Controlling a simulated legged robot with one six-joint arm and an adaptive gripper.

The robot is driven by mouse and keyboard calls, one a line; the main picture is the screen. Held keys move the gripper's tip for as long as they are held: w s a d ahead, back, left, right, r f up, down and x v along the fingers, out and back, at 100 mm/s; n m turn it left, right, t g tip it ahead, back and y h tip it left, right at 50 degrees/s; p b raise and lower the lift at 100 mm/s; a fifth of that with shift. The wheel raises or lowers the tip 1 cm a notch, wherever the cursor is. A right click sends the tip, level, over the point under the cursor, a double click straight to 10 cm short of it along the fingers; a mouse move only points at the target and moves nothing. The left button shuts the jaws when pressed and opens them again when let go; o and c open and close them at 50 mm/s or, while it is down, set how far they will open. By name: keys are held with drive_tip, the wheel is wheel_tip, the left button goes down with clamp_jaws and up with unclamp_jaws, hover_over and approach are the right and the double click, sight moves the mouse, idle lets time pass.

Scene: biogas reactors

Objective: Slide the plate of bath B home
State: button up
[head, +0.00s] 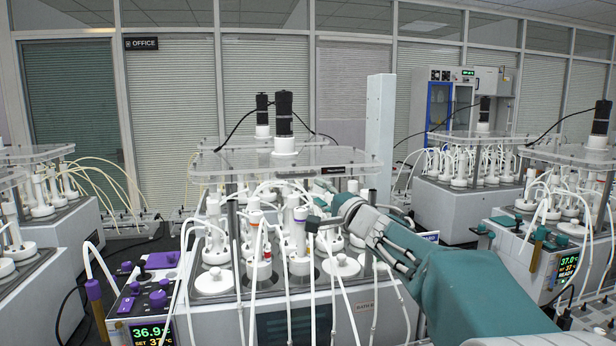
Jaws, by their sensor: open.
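Bath B appears to be the central grey reactor bath (366,330); its front lettering is too small to read surely. A clear flat plate (345,157) lies level above its white-capped bottles, on upright posts. A black motor (284,112) on a white base (285,146) stands on this plate, with a small dark tag at its front edge. My gripper (322,222) reaches in from the right, below the plate's front edge, among the bottle tops and tubes. Its fingers are open. I cannot tell whether they touch a bottle.
White tubes hang across the front of the central bath. A control box with purple knobs (158,300) stands at its left. Other baths (40,240) stand left and right (465,200), with a teal-knobbed control box (520,245) at right. A white column (380,130) rises behind.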

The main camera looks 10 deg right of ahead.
sight(296, 177)
drive_tip(key=x, duration=1)
drive_tip(key=shift+w+d, duration=0.15)
drive_tip(key=shift+a, duration=0.35)
drive_tip(key=shift+d, duration=0.25)
clamp_jaws()
